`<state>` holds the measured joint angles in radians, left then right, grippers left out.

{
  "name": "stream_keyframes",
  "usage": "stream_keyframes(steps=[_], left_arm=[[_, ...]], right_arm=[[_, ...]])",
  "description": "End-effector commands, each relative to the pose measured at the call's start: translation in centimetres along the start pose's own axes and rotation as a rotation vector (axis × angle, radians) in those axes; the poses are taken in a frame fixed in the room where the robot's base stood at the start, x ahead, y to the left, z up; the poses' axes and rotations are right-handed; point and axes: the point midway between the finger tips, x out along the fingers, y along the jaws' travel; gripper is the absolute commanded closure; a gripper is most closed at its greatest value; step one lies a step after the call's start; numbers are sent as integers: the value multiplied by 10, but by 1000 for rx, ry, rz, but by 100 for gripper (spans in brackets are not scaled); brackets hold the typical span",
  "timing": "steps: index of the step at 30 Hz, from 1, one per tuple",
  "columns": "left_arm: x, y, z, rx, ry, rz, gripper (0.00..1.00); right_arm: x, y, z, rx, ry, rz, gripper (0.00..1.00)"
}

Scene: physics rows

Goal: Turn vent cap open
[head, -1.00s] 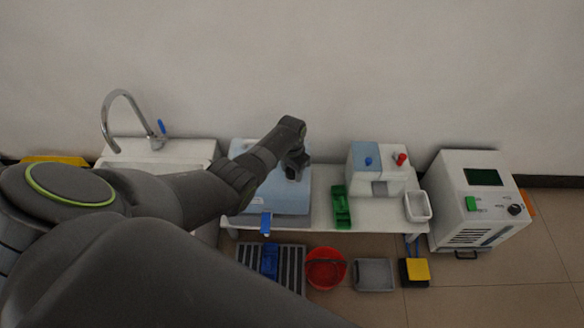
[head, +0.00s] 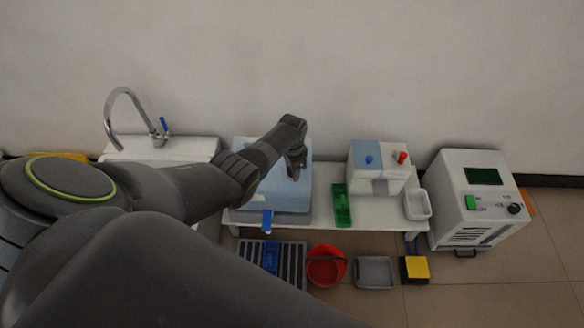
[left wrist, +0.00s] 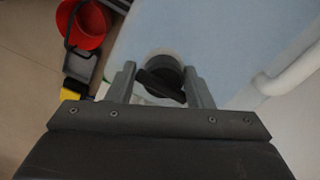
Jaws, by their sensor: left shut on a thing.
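The vent cap (left wrist: 162,78) is a dark round cap with a raised bar, on top of a pale blue container (left wrist: 215,35). My left gripper (left wrist: 160,74) has one finger on each side of the cap and is shut on it. The bar lies slanted between the fingers. In the head view the container (head: 262,195) stands on the white bench, with a blue tap (head: 267,220) at its front. My left gripper (head: 296,168) reaches down onto its top right part and hides the cap there. My right gripper is not in view.
A green tray (head: 342,205), a blue and white box (head: 378,168) with knobs and a white tub (head: 417,204) stand to the right. A sink faucet (head: 128,110) is at left. A red bucket (head: 326,267) is on the floor.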

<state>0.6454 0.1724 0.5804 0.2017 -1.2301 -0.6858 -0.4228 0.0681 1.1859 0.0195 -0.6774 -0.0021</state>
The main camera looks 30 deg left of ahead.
Motion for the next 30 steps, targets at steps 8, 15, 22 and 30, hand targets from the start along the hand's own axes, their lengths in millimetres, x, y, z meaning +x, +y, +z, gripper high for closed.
stream_keyframes(steps=[8,15,22,30], left_arm=[[-7,-10,-4,6,12,-25,41],[-5,-7,-3,2,10,-17,39],[-3,-4,-2,1,7,-11,39],[-12,-4,-2,0,7,-10,39]], right_arm=[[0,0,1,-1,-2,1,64],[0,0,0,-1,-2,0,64],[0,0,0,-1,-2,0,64],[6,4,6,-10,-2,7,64]])
